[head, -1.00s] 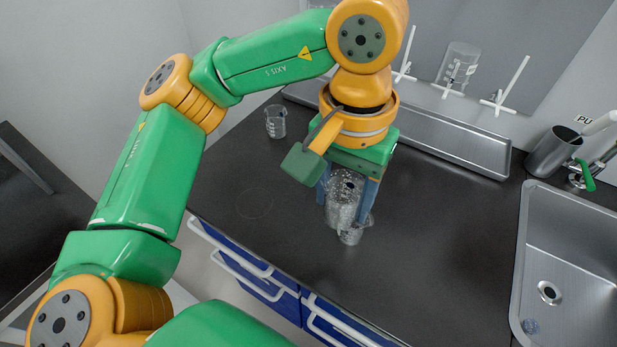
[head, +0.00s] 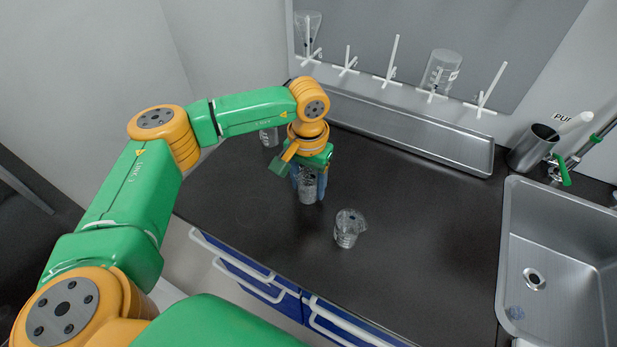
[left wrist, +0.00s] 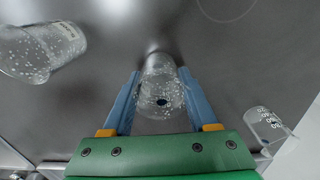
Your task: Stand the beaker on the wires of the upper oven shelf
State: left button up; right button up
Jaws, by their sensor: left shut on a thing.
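My left gripper (head: 309,188) is shut on a clear glass beaker (head: 307,190), over the left part of the dark counter. In the left wrist view the beaker (left wrist: 160,85) is between the two blue fingers. I cannot tell whether its base touches the counter. The oven and its upper wire shelf are not in view. My right gripper is not in view.
A second clear beaker (head: 347,230) stands on the counter, right and front of the gripper. Another (head: 269,137) stands behind the arm at the back left. A metal trough and peg rack line the wall; a sink (head: 560,240) is at right.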

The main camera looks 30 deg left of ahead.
pick_arm(q)
jog(key=shift+f, duration=0.15)
jog(key=o, duration=1.4)
jog(key=shift+c, duration=0.2)
